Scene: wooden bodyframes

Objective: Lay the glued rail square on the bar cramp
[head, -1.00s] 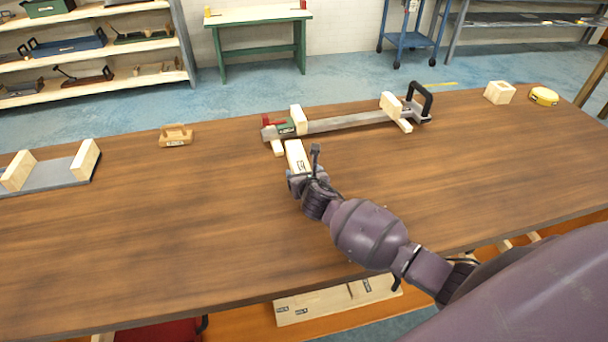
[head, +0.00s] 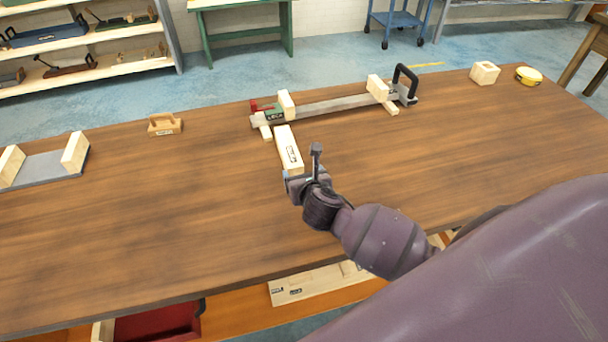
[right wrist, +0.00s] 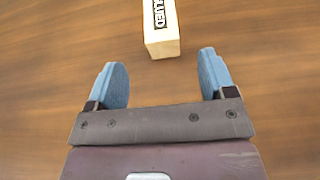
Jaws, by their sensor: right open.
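The glued rail (head: 288,148) is a pale wooden block with a dark-lettered label. It lies on the table with its far end close to the bar cramp's left end; whether they touch I cannot tell. The bar cramp (head: 335,106) is a long grey bar with a red and green head at left, a black handle at right and pale wood blocks on it. My right gripper (head: 298,180) is at the rail's near end. In the right wrist view its blue fingers (right wrist: 164,78) are open and empty, with the rail's end (right wrist: 160,35) just beyond them. My left gripper is not in view.
A wooden block plane-like piece (head: 164,124) and a grey plate with two upright blocks (head: 42,168) stand at left. A pale block (head: 485,73) and a yellow tape roll (head: 528,75) sit at far right. The table's middle left is clear.

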